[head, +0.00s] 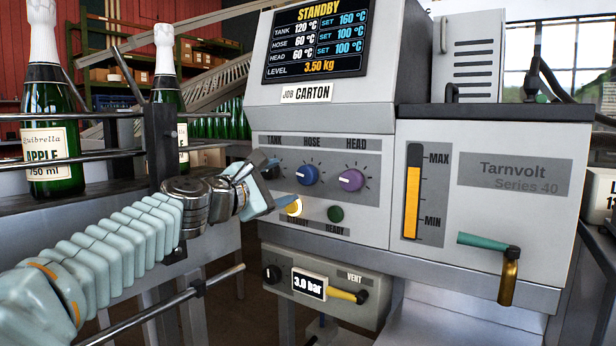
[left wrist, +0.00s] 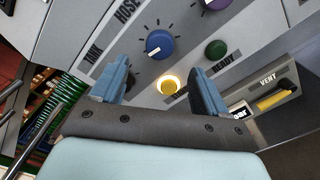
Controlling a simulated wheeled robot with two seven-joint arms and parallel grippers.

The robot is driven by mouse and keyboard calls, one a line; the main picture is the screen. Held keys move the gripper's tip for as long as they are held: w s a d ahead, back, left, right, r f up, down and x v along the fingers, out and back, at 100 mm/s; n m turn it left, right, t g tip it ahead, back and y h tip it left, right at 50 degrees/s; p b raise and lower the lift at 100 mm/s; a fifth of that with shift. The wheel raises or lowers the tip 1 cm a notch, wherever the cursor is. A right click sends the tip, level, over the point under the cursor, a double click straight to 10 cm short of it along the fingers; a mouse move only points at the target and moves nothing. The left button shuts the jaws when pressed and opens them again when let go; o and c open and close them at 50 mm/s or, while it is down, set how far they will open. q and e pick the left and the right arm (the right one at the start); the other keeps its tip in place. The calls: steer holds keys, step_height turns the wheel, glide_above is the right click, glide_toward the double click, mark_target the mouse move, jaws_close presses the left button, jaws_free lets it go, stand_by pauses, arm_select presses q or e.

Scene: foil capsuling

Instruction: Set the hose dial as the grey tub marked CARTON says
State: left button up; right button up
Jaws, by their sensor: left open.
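The blue hose dial (head: 307,175) is on the front panel under the label HOSE, between TANK and HEAD. It also shows in the left wrist view (left wrist: 159,43), with a white mark toward its lower left. The screen (head: 316,42) reads STANDBY, with HOSE 60 °C, SET 100 °C. A label below it (head: 306,93) reads JOB CARTON. I see no grey tub marked CARTON. My left gripper (head: 279,188) is open and empty, in front of the panel, left of and below the hose dial. In the left wrist view the dial appears beyond the gap between the fingers.
The purple head dial (head: 352,180) is right of the hose dial. The lit yellow standby button (head: 294,207) and green ready button (head: 335,214) are below. A vent lever (head: 348,294) and a green-handled tap (head: 488,242) stick out. Rails and bottles (head: 48,110) stand left.

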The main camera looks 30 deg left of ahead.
mark_target(304, 177)
arm_select(q)
steer(key=w, duration=0.3)
steer(key=w+p, duration=0.1)
steer(key=w, duration=0.2)
steer(key=w+p, duration=0.1)
steer(key=w, duration=0.2)
steer(key=shift+d, duration=0.3)
steer(key=shift+c, duration=0.2)
steer(key=shift+f, duration=0.1)
steer(key=c, duration=1)
steer(key=shift+m, duration=0.3)
